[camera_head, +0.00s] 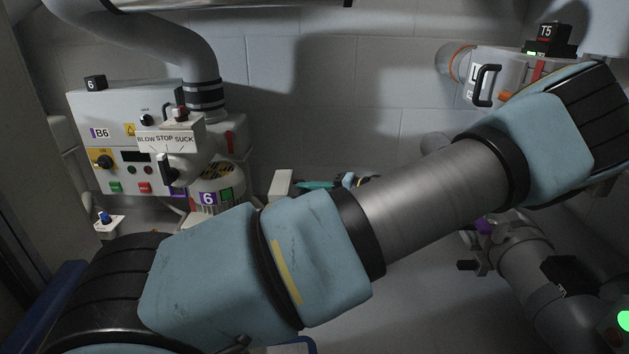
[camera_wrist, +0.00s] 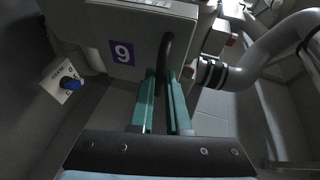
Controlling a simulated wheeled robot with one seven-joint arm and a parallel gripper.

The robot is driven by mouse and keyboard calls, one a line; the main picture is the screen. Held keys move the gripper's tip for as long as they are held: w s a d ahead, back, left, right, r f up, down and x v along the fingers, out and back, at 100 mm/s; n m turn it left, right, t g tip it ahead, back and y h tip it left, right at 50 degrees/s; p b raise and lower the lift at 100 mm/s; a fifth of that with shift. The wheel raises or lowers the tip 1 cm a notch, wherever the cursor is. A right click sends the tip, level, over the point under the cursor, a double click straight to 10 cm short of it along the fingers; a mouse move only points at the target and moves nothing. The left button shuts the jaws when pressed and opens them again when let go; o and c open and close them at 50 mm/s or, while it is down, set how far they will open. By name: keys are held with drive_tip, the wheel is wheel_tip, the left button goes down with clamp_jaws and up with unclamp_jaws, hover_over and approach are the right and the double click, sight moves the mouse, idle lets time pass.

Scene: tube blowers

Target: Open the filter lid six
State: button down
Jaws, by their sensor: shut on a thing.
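In the wrist view a light box-shaped panel (camera_wrist: 118,25) carries a purple label that reads as 9 from this angle; I cannot tell whether it is a turned 6. A dark curved handle (camera_wrist: 168,50) stands out from it. My gripper (camera_wrist: 160,84), with teal fingers, is shut on this handle. In the head view a purple 6 label (camera_head: 208,198) sits on the rounded unit under the blower controls. My arm hides most of the area below. A small teal part, likely my fingers, shows beside a pale block (camera_head: 281,183); the handle cannot be seen there.
The B6 control box (camera_head: 100,132) and a BLOW/STOP/SUCK lever (camera_head: 167,170) stand at left under a thick hose (camera_head: 190,50). A blue knob (camera_wrist: 71,83) is left of the panel. The T5 unit (camera_head: 500,80) and more pipes (camera_head: 545,280) are at right.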

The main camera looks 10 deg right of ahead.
drive_tip(key=shift+w+a+r+p, duration=0.1)
drive_tip(key=shift+a+r+p, duration=0.3)
drive_tip(key=shift+a+p, duration=0.25)
drive_tip(key=c, duration=0.9)
unclamp_jaws()
drive_tip(key=shift+d, duration=0.1)
drive_tip(key=shift+p+v, duration=1.75)
drive_tip(key=shift+v, duration=3.6)
drive_tip(key=shift+r, duration=0.1)
